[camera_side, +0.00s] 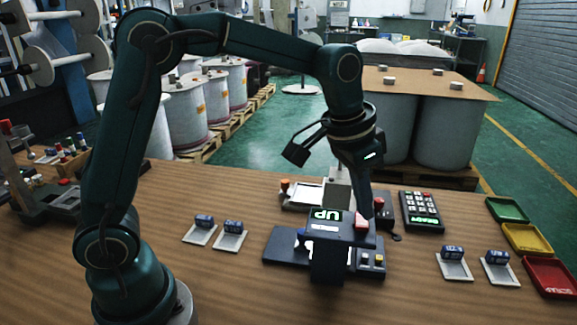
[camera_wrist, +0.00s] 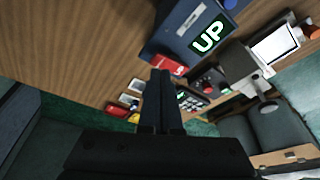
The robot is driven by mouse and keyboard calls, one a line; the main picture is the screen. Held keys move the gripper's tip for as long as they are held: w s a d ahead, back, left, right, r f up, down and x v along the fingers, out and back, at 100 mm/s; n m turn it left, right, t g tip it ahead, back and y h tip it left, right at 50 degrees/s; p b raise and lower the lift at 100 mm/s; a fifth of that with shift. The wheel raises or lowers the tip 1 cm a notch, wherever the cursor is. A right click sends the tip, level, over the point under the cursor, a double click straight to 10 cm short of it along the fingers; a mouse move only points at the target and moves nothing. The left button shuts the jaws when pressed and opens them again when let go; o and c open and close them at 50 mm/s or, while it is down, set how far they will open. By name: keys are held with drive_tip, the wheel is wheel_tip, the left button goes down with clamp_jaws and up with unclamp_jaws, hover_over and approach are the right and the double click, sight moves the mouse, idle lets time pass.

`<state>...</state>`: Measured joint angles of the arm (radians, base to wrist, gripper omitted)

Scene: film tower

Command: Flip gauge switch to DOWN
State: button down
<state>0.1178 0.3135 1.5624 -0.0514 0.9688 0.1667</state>
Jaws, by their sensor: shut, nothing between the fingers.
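The gauge (camera_side: 328,252) is a dark device on the wooden table, with a lit green display (camera_side: 326,216) that reads UP. The display also shows UP in the wrist view (camera_wrist: 207,36). A red switch (camera_side: 361,224) sits at the right end of the gauge's top; in the wrist view the red part (camera_wrist: 168,65) lies just beyond my fingertips. My gripper (camera_side: 366,213) points down, shut and empty, with its tips at the switch. I cannot tell whether they touch it. In the wrist view my gripper (camera_wrist: 160,75) partly covers the view of the switch.
A keypad (camera_side: 421,210) and a red-topped button (camera_side: 379,206) stand behind and right of the gauge. Small blue items on pale plates lie left (camera_side: 229,236) and right (camera_side: 453,263). Green, yellow and red trays (camera_side: 549,277) line the right edge. Bare table lies in front.

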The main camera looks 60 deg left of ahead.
sight(360, 223)
drive_tip(key=shift+f, duration=0.9)
idle(0.3)
drive_tip(key=shift+r, duration=3.55)
drive_tip(key=s+a+r+n+t, duration=0.1)
drive_tip(key=s+a+r+t, duration=0.2)
drive_tip(key=s, duration=0.6)
drive_tip(key=s+a+f+n, duration=0.2)
drive_tip(key=s+f, duration=0.5)
drive_tip(key=s, duration=0.2)
drive_tip(key=shift+g+y, duration=0.3)
drive_tip(key=shift+y, duration=0.1)
